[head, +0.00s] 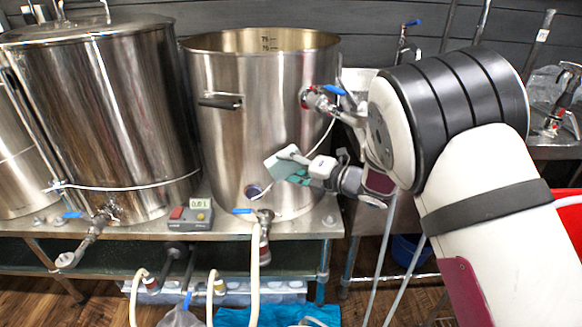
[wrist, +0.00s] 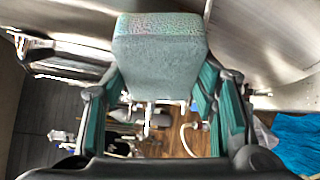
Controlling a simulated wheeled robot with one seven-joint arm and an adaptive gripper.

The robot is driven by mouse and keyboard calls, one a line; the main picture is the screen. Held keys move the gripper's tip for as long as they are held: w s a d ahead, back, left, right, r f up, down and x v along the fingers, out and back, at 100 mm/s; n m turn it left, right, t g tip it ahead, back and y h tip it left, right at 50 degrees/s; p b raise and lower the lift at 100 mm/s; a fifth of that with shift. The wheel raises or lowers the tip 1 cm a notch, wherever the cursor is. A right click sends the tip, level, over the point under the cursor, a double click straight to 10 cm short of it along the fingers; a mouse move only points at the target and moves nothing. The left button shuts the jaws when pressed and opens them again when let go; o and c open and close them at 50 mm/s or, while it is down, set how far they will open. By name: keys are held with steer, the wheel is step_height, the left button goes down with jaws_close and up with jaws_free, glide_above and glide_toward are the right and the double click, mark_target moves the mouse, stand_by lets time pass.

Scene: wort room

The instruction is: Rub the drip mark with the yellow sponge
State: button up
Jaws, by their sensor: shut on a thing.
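My gripper (head: 300,168) is shut on a block-shaped sponge (head: 280,165) in front of the middle kettle (head: 225,140). The sponge looks pale grey-green, not yellow. In the wrist view the sponge (wrist: 160,55) sticks out beyond the teal-padded fingers of my gripper (wrist: 160,98). The sponge is close to the kettle's steel wall; I cannot tell whether it touches. A small dark purplish round patch (head: 253,190) lies low on the kettle, below and left of the sponge. It may be the drip mark, but I cannot tell for sure.
A lidded kettle (head: 115,110) stands at left. A blue-handled valve (head: 322,98) juts from the middle kettle, above my gripper. A black side handle (head: 220,101) projects at its left. A small meter (head: 191,213) and another valve (head: 263,220) are at the bench's front edge.

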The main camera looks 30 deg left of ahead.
steer(key=shift+w+a+b, duration=0.55)
steer(key=shift+w+a, duration=0.05)
steer(key=shift+a, duration=0.2)
stand_by(0.5)
steer(key=w+d+b, duration=0.2)
steer(key=w+d, duration=0.1)
steer(key=w, duration=0.2)
steer(key=shift+d, duration=0.35)
steer(key=shift+w+d+b, duration=0.1)
steer(key=shift+w+b, duration=0.15)
steer(key=shift+b, duration=0.1)
steer(key=shift+c, duration=0.5)
steer(key=shift+s, duration=0.1)
